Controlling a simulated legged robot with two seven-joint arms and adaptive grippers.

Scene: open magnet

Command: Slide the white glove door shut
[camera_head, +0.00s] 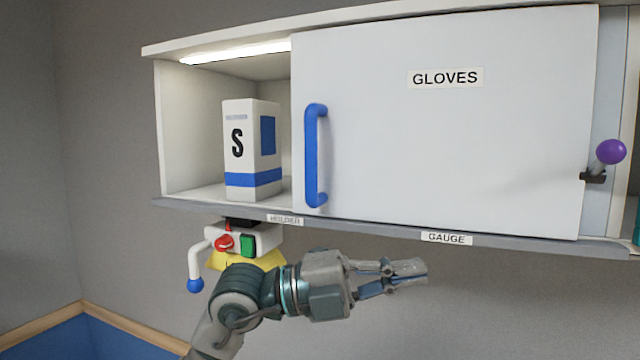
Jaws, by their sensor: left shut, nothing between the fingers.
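The white glove door (430,130) carries a "GLOVES" label and covers the middle and right of the wall cabinet (175,130). Its blue handle (311,155) stands upright near the door's left edge. The cabinet is open to the left of the door. A white and blue box (240,150) marked "S" stands in that opening. My left gripper (412,272) is shut and empty. It points right, below the cabinet's bottom edge and below and right of the handle, apart from the door. My right gripper is not in view.
A device with a red knob, a green switch (248,244) and a blue-tipped lever (195,284) hangs under the cabinet, close to my left arm. A purple knob (611,152) sticks out at the door's right edge. The grey ledge (370,233) bears "HOLDER" and "GAUGE" labels.

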